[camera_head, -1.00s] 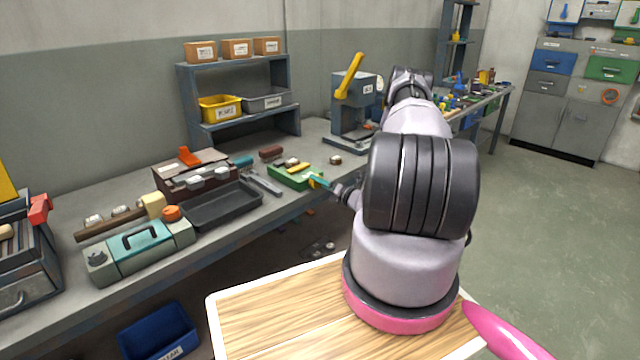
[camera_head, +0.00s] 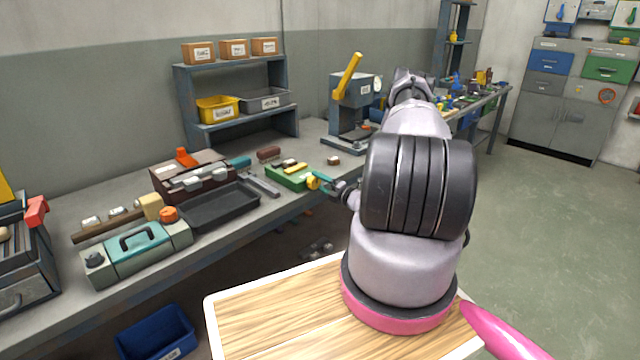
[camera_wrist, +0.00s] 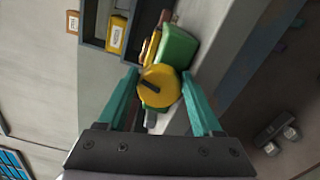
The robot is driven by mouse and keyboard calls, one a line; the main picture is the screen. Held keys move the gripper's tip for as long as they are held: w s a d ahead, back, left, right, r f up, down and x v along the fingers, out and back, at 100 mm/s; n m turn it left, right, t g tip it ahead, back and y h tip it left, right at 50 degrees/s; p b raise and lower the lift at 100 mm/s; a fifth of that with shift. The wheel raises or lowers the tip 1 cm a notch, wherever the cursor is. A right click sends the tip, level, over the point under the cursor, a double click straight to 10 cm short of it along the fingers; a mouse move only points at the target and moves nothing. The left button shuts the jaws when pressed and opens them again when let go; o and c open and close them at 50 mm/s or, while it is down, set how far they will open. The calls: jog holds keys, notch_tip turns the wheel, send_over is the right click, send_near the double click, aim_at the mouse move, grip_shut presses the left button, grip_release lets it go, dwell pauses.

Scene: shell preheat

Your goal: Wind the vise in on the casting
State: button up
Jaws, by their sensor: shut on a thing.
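The green vise (camera_head: 288,178) sits at the bench's front edge in the head view. It also shows in the wrist view (camera_wrist: 179,46), with a round yellow knob (camera_wrist: 163,92) facing the camera. A dark slot marks the knob's face. My gripper (camera_wrist: 159,76) has its teal fingers on either side of the knob and is shut on it. In the head view the knob (camera_head: 313,182) shows beside my gripper's teal finger. A small brownish piece (camera_head: 289,162), perhaps the casting, lies at the vise's top. I cannot tell whether the jaws touch it.
A dark tray (camera_head: 222,207) and a brown toolbox (camera_head: 180,181) stand left of the vise. A press with a yellow lever (camera_head: 347,75) stands behind it, right. A small dark-topped part (camera_head: 333,160) lies between. The floor right of the bench is clear.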

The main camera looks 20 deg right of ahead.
jog(key=shift+s+a+f+y, duration=0.15)
jog(key=shift+a+f, duration=0.05)
jog(key=shift+a, duration=0.2)
jog(key=shift+s+a+f+y, duration=0.15)
jog(key=shift+a, duration=0.2)
jog(key=o, duration=1.1)
jog(key=shift+w+d+r, duration=0.1)
jog(key=shift+d+r, duration=0.05)
jog(key=shift+d, duration=0.15)
jog(key=shift+d+f+v, duration=0.15)
jog(key=shift+v, duration=0.95)
jog(key=shift+d+f+v, duration=0.15)
jog(key=shift+d+v, duration=0.05)
jog(key=shift+v, duration=0.85)
send_near(318, 184)
jog(key=shift+s+d+r, duration=0.25)
jog(key=shift+s+d, duration=0.05)
jog(key=shift+s, duration=0.4)
jog(key=shift+s+d+r, duration=0.25)
jog(key=shift+s+d, duration=0.05)
jog(key=shift+s, duration=0.35)
jog(key=v, duration=1)
jog(key=shift+s, duration=0.45)
